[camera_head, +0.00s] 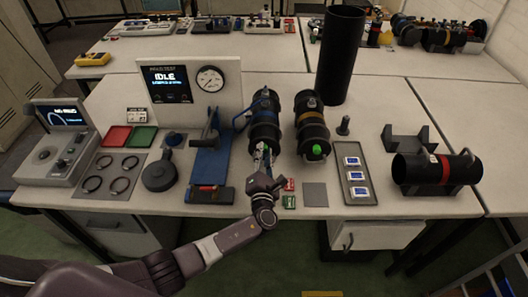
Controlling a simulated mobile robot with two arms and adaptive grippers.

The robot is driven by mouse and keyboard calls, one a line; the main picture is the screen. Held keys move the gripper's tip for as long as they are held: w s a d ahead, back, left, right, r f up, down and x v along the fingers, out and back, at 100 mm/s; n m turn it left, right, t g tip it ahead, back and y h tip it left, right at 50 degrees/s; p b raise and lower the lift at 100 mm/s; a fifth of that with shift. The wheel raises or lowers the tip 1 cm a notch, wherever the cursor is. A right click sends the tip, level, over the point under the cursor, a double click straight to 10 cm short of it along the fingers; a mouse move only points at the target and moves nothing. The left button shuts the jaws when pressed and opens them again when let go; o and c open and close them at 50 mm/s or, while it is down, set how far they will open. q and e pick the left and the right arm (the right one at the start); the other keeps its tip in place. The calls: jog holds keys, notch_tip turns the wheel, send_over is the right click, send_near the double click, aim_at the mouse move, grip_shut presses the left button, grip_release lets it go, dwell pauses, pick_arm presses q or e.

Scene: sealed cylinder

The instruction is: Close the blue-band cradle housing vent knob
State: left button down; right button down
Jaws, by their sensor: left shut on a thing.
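The blue-band cradle housing (264,126) is a dark cylinder with a blue band, lying lengthwise on the table at the centre of the head view. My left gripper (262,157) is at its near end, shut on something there. This is where the vent knob would sit, but the fingers hide it, so I cannot tell how far it is turned. My right gripper is not in view.
A yellow-band cylinder (311,122) with a green knob (317,149) lies close on the right. A blue stand (211,163) is close on the left. A tall black tube (341,55) stands behind. A red-band cylinder (413,169) rests at right.

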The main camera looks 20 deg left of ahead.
pick_arm(q)
jog(key=shift+f, duration=0.15)
jog(key=c, duration=1.8)
grip_release()
jog(key=shift+o, duration=0.2)
jog(key=v, duration=1.2)
